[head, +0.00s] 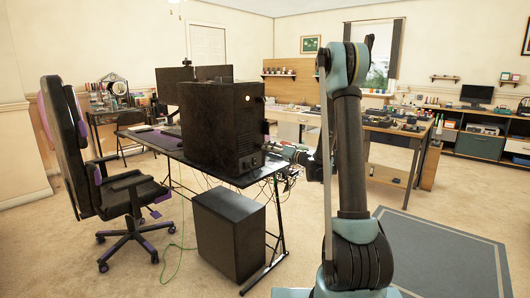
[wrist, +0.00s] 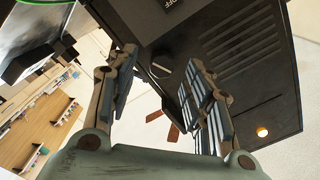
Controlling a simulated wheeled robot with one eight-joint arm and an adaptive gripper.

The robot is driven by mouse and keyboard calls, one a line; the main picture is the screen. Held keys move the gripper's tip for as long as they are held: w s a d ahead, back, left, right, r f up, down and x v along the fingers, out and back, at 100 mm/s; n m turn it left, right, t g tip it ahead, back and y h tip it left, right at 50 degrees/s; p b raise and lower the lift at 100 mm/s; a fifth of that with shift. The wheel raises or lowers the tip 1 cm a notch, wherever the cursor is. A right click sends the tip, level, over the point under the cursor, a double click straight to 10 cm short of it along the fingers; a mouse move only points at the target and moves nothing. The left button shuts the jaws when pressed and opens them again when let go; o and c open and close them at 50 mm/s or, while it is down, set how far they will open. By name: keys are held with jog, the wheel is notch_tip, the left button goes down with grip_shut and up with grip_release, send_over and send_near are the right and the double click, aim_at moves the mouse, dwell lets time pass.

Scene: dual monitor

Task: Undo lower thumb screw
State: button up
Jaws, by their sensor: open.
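The black computer case (head: 215,125) stands upright on the desk. In the wrist view its dark vented panel (wrist: 240,50) fills the upper right. A small dark piece with a pale slot (wrist: 160,70), which looks like the lower thumb screw, shows between my fingertips. I cannot tell whether the fingers touch it. My gripper (wrist: 160,62) is open, one finger on each side of that piece. In the head view my gripper (head: 283,151) is beside the lower right part of the case, and the screw cannot be made out there.
The desk (head: 165,143) has a second dark box (head: 229,235) on the floor under it, with cables hanging nearby. An office chair (head: 128,190) stands left of the desk. A workbench (head: 402,138) stands behind my arm.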

jog(key=v, duration=0.8)
jog(key=shift+d, duration=0.2)
jog(key=shift+s, duration=0.1)
jog(key=s+d+m, duration=0.3)
jog(key=d+m, duration=0.1)
jog(key=m, duration=1.5)
jog(key=x, duration=1.7)
jog(key=shift+r, duration=0.15)
jog(key=shift+s, duration=0.1)
jog(key=c, duration=1.1)
